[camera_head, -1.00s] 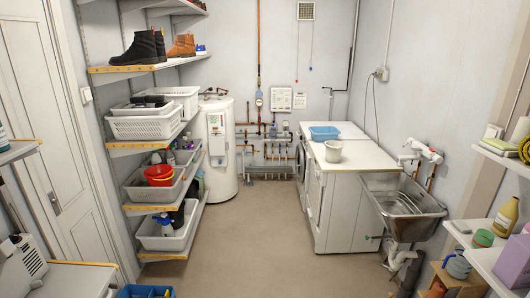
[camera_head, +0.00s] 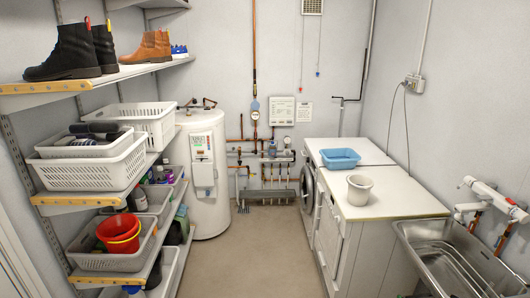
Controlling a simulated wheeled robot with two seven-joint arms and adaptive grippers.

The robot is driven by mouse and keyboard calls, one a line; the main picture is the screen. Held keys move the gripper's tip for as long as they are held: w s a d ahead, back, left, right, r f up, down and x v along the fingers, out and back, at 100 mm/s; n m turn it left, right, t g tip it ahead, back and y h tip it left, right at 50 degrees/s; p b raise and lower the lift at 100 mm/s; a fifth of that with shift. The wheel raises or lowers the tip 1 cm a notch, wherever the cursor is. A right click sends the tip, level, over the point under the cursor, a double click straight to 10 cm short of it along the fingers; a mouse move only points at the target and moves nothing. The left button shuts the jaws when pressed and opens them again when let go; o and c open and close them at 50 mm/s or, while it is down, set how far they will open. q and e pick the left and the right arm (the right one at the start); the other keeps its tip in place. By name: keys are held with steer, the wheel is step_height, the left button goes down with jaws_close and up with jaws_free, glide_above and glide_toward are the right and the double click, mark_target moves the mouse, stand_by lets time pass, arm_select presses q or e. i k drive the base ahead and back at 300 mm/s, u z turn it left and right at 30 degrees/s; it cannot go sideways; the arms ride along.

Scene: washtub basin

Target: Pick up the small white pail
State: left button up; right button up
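The small white pail (camera_head: 359,189) stands upright on the white top of the nearer appliance (camera_head: 385,206), at the right of the room. Its open top faces up, and nothing touches it from the sides. Neither of my grippers shows in the head view.
A blue basin (camera_head: 340,158) sits behind the pail on the farther appliance. A metal sink (camera_head: 455,262) stands at the right front. Shelves with white baskets (camera_head: 92,165) and a red bucket (camera_head: 119,233) line the left. The floor (camera_head: 260,255) between is clear.

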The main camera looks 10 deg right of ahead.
mark_target(360, 187)
steer(key=i, duration=2.85)
steer(key=z, duration=0.2)
